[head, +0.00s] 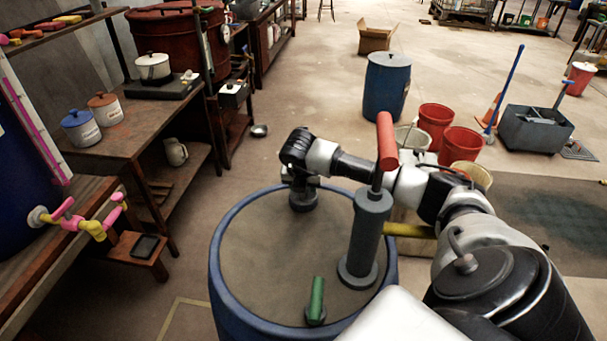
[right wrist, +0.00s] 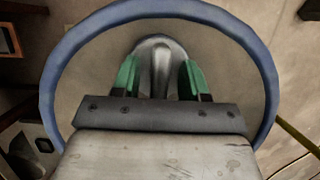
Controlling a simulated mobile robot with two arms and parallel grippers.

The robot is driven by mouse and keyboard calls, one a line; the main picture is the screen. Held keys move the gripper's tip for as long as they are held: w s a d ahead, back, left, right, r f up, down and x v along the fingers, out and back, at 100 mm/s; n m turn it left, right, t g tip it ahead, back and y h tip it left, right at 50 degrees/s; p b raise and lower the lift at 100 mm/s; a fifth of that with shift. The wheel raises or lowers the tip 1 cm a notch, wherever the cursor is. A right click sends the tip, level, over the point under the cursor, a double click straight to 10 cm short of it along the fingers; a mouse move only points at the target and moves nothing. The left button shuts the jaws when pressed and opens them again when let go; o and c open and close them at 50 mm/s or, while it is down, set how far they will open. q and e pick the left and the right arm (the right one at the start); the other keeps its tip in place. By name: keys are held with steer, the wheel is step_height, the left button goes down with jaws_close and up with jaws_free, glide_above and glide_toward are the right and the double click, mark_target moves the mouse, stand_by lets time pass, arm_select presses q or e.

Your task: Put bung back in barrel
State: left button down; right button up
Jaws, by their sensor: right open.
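The blue barrel (head: 222,275) stands in front of me with a flat brown top. A grey round piece with a raised ridge, seemingly the bung (right wrist: 160,62), lies between the green finger pads of my right gripper (right wrist: 160,80). The gripper is open, with a finger on each side of the ridge. In the head view, my right arm reaches across the barrel, and the gripper (head: 303,188) is over the far left of its top. I cannot tell whether the grey piece sits in a hole or on the surface. My left gripper is not in view.
A grey pump (head: 367,235) with a red handle (head: 387,140) rises from the barrel's right side. A green-handled fitting (head: 316,298) stands at the near edge. A wooden bench (head: 140,130) is at left; red buckets (head: 463,143) and a second blue barrel (head: 387,88) stand behind.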

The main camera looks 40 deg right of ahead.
steer(key=shift+r, duration=0.35)
steer(key=v, duration=1.1)
steer(key=shift+a+r, duration=0.2)
steer(key=shift+r, duration=0.15)
steer(key=shift+s, duration=0.15)
